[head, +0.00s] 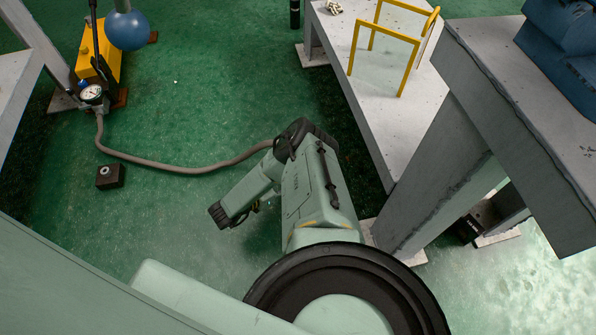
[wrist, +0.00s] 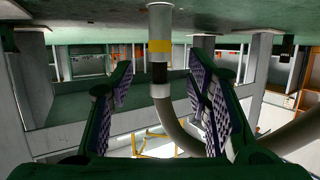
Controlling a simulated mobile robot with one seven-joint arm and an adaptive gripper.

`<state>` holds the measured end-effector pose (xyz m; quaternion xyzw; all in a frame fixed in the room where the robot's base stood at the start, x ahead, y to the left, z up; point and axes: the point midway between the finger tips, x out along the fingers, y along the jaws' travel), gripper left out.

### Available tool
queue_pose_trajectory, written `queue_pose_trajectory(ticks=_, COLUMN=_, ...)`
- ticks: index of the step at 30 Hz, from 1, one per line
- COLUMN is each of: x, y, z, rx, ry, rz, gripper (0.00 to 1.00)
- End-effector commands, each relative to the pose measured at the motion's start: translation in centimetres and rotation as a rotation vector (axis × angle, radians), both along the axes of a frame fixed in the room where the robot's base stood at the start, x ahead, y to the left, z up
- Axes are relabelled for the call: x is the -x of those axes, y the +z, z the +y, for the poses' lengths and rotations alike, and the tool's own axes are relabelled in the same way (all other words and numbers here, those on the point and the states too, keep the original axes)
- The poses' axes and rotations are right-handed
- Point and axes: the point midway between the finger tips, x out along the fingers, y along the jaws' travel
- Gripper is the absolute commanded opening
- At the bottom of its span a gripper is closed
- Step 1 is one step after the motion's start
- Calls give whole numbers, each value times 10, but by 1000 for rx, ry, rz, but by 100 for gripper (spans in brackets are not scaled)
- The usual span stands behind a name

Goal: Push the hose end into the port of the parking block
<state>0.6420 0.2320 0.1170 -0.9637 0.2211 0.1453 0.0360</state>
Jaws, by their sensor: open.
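The brown-grey hose (head: 190,168) runs over the green floor from the gauge of a yellow pump and passes out of sight behind my arm. In the wrist view the hose end (wrist: 160,22) is a pale tube with a yellow band and a black band. My gripper (wrist: 163,80) is open, with one finger on each side of the hose end; I cannot tell whether either touches it. In the head view my arm hides the fingers and the hose end. A small dark block (head: 110,180), seemingly the parking block, sits on the floor at left with a pale ringed port on top.
The yellow pump (head: 98,52) with a gauge (head: 91,94) stands at upper left beside a blue ball (head: 127,31). A grey bench (head: 385,120) with yellow rails and a raised grey table (head: 510,100) are at right. Floor between the block and my arm is clear.

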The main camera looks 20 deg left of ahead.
Motion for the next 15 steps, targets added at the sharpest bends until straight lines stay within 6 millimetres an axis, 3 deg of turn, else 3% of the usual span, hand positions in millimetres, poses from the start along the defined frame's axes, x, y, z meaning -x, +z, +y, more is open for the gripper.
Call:
queue_pose_trajectory(ticks=6, x=32, y=11, z=17, rx=-1, ry=2, rz=-1, gripper=45)
queue_pose_trajectory(ticks=15, x=43, y=16, z=21, rx=0, ry=0, rz=-2, gripper=45)
